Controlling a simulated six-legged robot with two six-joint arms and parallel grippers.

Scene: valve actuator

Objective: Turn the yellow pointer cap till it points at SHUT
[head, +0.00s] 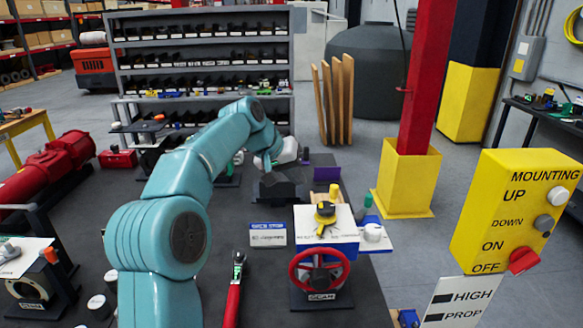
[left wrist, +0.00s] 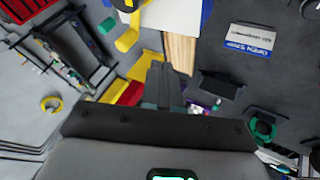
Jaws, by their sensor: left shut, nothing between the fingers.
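The yellow pointer cap (head: 325,210) sits on the white top of the valve actuator (head: 345,238), which has a blue side and a red handwheel (head: 320,266) in front. The markings around the cap are too small to read, so I cannot tell which word it points at. My left gripper (head: 278,188) is behind and left of the actuator, apart from the cap. In the left wrist view its dark fingers (left wrist: 162,85) are together and empty. There the actuator's white top (left wrist: 175,15) is cut by the upper edge, with the cap (left wrist: 125,4) only partly visible. My right gripper is not in view.
A yellow control box (head: 515,210) stands at the right. A red post (head: 420,90) rises behind.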

